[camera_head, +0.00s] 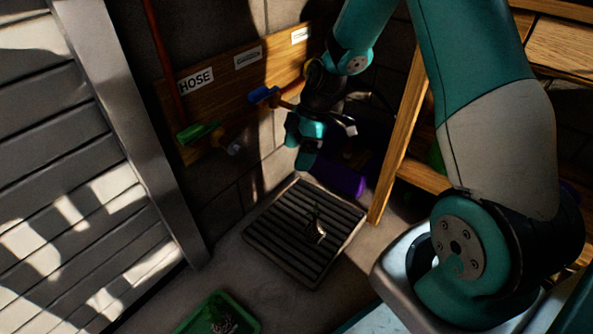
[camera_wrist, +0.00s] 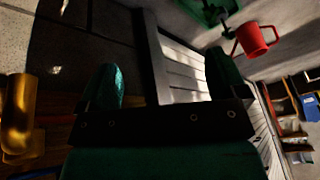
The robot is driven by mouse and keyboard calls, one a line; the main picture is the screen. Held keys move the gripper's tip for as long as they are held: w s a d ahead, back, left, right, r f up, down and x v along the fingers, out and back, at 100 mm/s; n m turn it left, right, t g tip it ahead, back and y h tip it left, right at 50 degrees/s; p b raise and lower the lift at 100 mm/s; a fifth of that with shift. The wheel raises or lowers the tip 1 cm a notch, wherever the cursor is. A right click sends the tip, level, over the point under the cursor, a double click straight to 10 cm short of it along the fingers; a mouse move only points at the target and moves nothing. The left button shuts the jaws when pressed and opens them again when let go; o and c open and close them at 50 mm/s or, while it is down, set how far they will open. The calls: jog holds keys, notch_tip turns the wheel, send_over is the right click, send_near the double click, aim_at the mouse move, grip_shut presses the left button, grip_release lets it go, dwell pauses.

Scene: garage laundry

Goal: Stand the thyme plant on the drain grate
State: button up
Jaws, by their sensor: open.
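The drain grate (camera_head: 270,236) is a dark slatted square set in the floor, in the middle of the head view. A small dark shape with a pale highlight (camera_head: 317,226) is on its right half; it may be the thyme plant, but it is too dim to be sure. I cannot tell whether it stands upright. My gripper (camera_head: 316,150) is above and behind the grate, close to the wall, apart from the shape. In the wrist view, my gripper (camera_wrist: 164,82) has its two green fingers wide apart with nothing held between them.
A wooden board with a HOSE label (camera_head: 196,80), a green-handled tap (camera_head: 198,131) and a blue-handled tap (camera_head: 264,95) is on the wall. A purple object (camera_head: 342,178) lies behind the grate. A green tray (camera_head: 246,318) is in front. A wooden shelf post (camera_head: 393,160) stands at right.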

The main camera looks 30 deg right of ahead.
jog(key=s+a+r+m, duration=0.2)
jog(key=s+a+r, duration=0.3)
jog(key=a+r, duration=0.4)
jog(key=s+a+r+m, duration=0.2)
jog(key=s+r, duration=0.3)
jog(key=s, duration=0.4)
jog(key=s+a+r+m, duration=0.3)
jog(key=s+r, duration=0.3)
jog(key=s, duration=0.2)
jog(key=shift+s+a, duration=0.35)
jog(key=shift+a, duration=0.5)
